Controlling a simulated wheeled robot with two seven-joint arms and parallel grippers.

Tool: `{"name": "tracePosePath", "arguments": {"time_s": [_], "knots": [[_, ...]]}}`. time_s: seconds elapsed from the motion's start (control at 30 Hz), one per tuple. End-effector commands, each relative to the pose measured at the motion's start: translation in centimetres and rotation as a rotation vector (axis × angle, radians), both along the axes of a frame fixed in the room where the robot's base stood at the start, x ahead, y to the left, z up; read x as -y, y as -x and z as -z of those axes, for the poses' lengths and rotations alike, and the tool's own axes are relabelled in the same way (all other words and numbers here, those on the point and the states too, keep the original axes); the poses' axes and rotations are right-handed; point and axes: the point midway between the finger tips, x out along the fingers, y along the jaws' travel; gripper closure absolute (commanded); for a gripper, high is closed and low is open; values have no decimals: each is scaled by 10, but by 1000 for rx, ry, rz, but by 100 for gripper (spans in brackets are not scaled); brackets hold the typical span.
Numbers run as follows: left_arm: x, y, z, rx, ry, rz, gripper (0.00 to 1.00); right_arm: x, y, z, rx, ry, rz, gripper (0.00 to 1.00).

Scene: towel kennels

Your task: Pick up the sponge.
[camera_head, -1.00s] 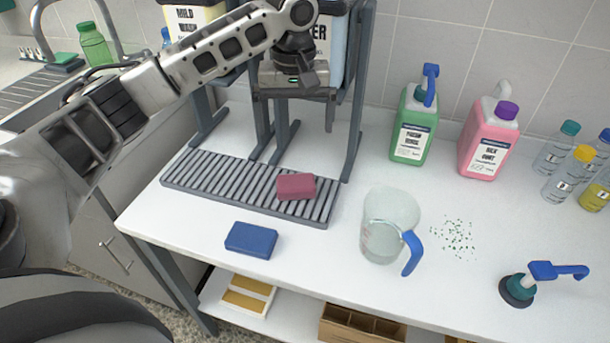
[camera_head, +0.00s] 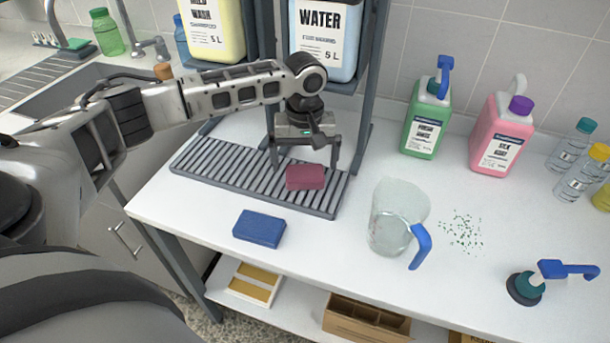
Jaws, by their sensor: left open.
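A dark red sponge-like block (camera_head: 306,177) lies on the grey slatted drip rack (camera_head: 215,176), near its right end. My left gripper (camera_head: 304,168) points down right over this block. Its jaws are open, with one finger to the left and one to the right of the block. I cannot tell whether either finger touches it. A blue sponge-like block (camera_head: 259,229) lies on the white table in front of the rack. My right gripper is out of view.
A clear jug (camera_head: 392,225) with a blue handle stands right of the rack, beside green specks (camera_head: 461,232). Green (camera_head: 427,125) and pink (camera_head: 497,135) bottles stand behind. Rack posts (camera_head: 377,75) rise close behind my gripper.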

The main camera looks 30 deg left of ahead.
Motion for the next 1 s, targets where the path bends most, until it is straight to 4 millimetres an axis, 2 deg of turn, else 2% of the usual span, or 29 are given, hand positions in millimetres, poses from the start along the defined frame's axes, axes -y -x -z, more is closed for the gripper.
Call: {"name": "tracePosePath", "arguments": {"time_s": [0.1, 0.2, 0.43, 0.6, 1.0], "knots": [[0, 0, 16, -1, -1, 0, 0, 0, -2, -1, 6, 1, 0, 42], [0, 0, 22, 1, 0, 0, 0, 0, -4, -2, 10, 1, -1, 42], [0, 0, 23, 1, 0, 1, 0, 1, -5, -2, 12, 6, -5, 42], [0, 0, 23, 1, 0, 1, 45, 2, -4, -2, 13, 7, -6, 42], [0, 0, 21, 2, 0, 1, 45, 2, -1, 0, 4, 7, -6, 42]]}}
